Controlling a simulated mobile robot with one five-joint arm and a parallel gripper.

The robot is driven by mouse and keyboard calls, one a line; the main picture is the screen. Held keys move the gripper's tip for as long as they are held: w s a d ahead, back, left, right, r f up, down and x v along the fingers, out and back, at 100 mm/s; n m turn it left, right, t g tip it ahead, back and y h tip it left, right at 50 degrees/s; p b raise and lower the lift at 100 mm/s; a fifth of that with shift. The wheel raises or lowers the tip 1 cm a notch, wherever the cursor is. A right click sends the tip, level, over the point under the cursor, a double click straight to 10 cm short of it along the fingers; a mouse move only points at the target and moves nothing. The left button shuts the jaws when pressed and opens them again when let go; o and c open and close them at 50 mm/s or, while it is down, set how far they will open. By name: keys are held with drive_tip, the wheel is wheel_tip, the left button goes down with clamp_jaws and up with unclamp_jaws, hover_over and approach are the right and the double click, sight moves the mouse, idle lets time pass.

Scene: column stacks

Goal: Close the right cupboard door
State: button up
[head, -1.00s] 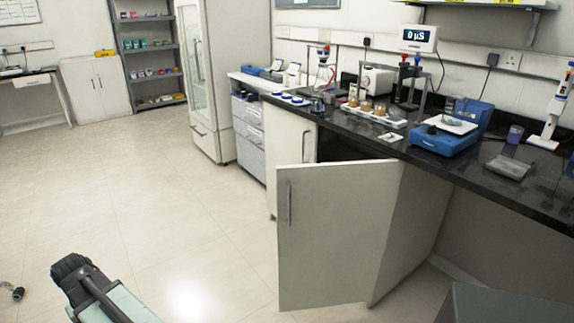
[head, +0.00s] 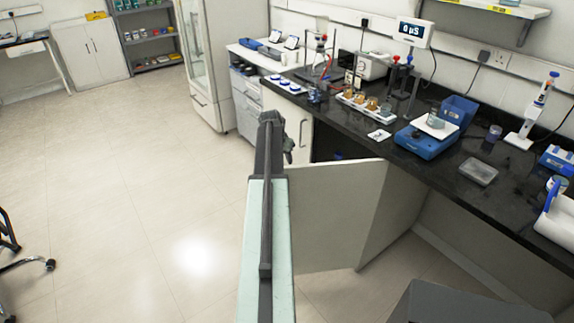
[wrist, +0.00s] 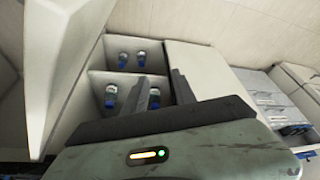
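The right cupboard door (head: 335,210) is a pale flat panel. It stands wide open, swung out from under the dark bench. My arm crosses its left edge in the head view and hides its handle. In the wrist view, a pale panel that looks like this door (wrist: 62,65) is at the left. My gripper (wrist: 160,78) is open and empty, its two dark fingers apart in front of the open cupboard (wrist: 126,73). Blue-and-clear bottles (wrist: 124,57) stand inside on its shelves. I cannot tell whether the gripper touches anything; the head view mostly hides it behind my arm.
The closed left door (head: 298,128) is beside the cupboard opening. The black bench (head: 400,155) above carries a blue balance (head: 427,142) and other lab items. A grey drawer unit (head: 245,105) and a glass-fronted cabinet (head: 205,65) stand farther back.

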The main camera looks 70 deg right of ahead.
drive_tip(key=b+x, duration=0.6)
drive_tip(key=x, duration=0.1)
drive_tip(key=shift+f, duration=0.2)
drive_tip(key=shift+w, duration=0.1)
clamp_jaws()
idle(0.9)
unclamp_jaws()
drive_tip(key=p+v, duration=0.7)
drive_tip(key=v, duration=0.1)
